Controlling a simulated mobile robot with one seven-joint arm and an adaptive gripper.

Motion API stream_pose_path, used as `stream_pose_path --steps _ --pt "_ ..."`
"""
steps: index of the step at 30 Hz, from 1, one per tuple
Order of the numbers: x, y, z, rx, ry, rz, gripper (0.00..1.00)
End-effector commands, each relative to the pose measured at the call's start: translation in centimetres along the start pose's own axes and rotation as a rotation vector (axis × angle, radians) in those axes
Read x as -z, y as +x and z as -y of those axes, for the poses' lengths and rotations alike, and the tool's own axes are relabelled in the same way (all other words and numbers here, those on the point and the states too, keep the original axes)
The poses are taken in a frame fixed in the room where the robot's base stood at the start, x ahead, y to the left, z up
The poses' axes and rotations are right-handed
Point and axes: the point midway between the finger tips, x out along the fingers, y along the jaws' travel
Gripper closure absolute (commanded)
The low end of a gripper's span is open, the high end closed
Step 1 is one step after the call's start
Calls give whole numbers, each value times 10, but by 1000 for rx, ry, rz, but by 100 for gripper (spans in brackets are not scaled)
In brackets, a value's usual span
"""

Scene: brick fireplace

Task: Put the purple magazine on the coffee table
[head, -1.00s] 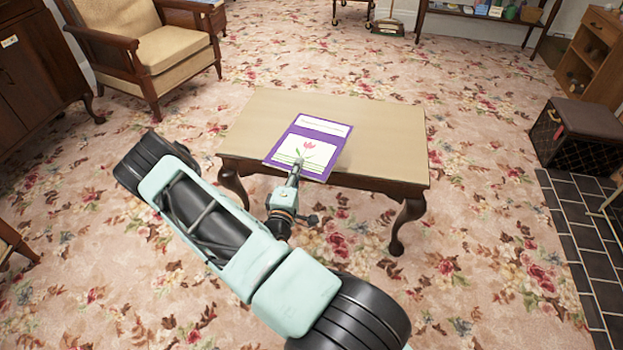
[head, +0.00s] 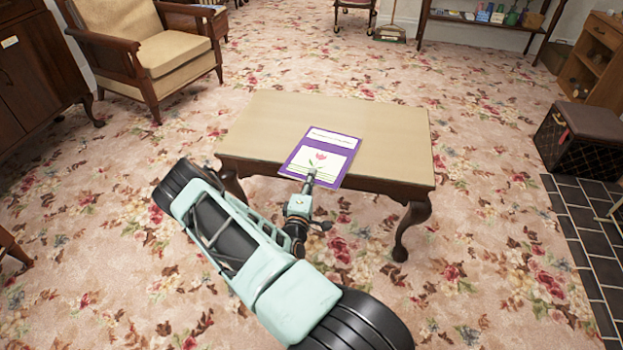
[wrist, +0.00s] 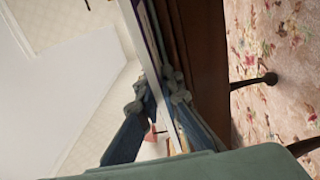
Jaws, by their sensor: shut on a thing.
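The purple magazine (head: 320,157) has a white title strip and a pink flower on its cover. In the head view it lies flat over the front edge of the coffee table (head: 385,140), with its near end at or past that edge. My gripper (head: 310,178) is shut on the near end of the magazine. In the wrist view the fingers (wrist: 160,95) pinch the thin magazine (wrist: 154,60), seen edge-on beside the dark table side (wrist: 195,60). I cannot tell whether the magazine touches the tabletop.
The rest of the tabletop is bare. A beige armchair (head: 165,50) stands at the upper left beside a dark cabinet (head: 35,75). A dark box-like stool (head: 585,140) stands at the right near black floor tiles (head: 590,220). Floral carpet surrounds the table.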

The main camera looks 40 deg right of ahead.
Motion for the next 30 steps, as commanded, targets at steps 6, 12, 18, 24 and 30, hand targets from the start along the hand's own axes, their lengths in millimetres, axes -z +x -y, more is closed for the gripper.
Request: stream_pose_path --steps 6,12,18,24,30 --pt "0 0 3 0 0 0 91" --pt "0 0 3 0 0 0 76" --pt "0 0 2 0 0 0 76" --pt "0 -17 -2 4 -1 1 76" --pt "0 -60 -3 4 -2 -1 76"
